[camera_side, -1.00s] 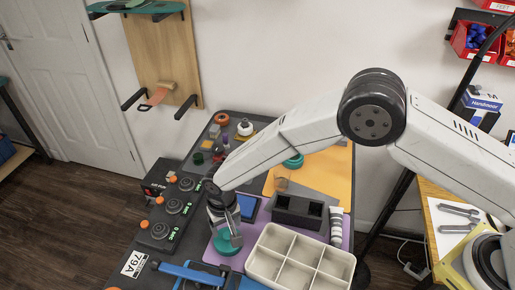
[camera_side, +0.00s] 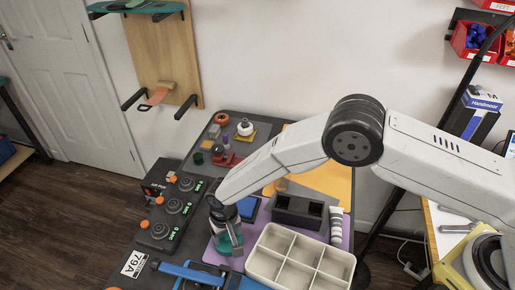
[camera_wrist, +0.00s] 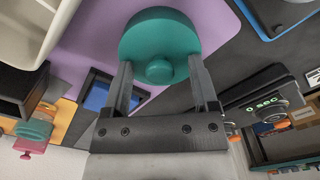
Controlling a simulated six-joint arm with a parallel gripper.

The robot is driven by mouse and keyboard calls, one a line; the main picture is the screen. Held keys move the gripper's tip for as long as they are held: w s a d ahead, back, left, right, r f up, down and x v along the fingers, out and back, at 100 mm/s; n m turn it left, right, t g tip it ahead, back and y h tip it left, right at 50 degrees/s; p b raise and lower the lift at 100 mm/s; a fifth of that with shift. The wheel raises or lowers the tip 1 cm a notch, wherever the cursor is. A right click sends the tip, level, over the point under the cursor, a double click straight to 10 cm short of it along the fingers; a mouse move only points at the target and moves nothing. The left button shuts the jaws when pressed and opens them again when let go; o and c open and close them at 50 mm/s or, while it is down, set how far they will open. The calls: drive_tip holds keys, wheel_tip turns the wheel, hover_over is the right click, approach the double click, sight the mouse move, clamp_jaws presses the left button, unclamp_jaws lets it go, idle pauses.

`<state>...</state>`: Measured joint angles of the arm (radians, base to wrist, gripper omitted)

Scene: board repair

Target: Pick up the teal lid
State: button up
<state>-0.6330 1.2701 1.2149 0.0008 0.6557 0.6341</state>
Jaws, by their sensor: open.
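The teal lid (camera_wrist: 160,35) is a round disc with a small round knob, lying on the purple mat (camera_wrist: 100,30). In the side view the lid (camera_side: 226,249) shows partly behind my gripper's fingers. My gripper (camera_wrist: 160,65) is open, with one finger on each side of the knob. In the side view my gripper (camera_side: 228,240) points down right at the lid. I cannot tell whether the fingertips touch it.
A white compartment tray (camera_side: 258,263) stands close on the right. A dark block with square wells (camera_side: 297,211) is behind it. Dials (camera_side: 172,207) on a dark panel lie left. A blue-handled tool (camera_side: 190,272) lies in front.

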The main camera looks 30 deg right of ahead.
idle(0.3)
clamp_jaws()
drive_tip(key=shift+r, duration=0.25)
drive_tip(key=shift+r, duration=0.95)
drive_tip(key=s+d+r, duration=0.7)
drive_tip(key=s+r, duration=0.3)
drive_tip(key=s, duration=0.2)
drive_tip(key=shift+r, duration=0.3)
